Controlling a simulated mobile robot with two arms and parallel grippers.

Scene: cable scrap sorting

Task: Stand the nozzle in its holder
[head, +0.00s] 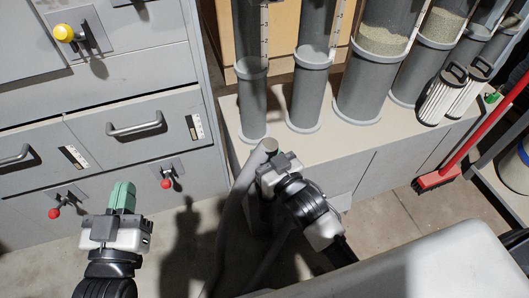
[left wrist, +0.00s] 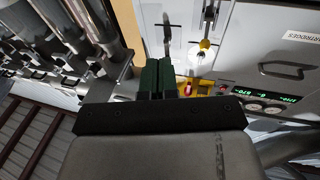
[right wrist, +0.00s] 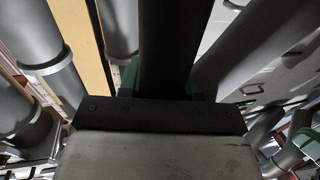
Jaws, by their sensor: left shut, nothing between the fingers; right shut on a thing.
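My right gripper (head: 267,165) is shut on the nozzle, a grey tube whose round end (head: 270,145) shows just above the fingers in the head view. In the right wrist view the nozzle (right wrist: 165,45) is a dark tube between the green fingers. A grey hose (head: 228,220) hangs beside it towards the floor. A dark upright shape shows below the gripper; I cannot tell whether it is the nozzle's lower part or a holder. No holder can be made out for certain. My left gripper (head: 122,197) is shut and empty, its green fingers together, in front of the grey cabinet.
A low grey bench (head: 310,150) carries several tall cylinders (head: 305,95) and two pleated filters (head: 440,98). Grey drawers (head: 125,125) with red and yellow knobs stand at left. A red broom (head: 435,178) leans at right. A pale surface (head: 440,262) fills the lower right.

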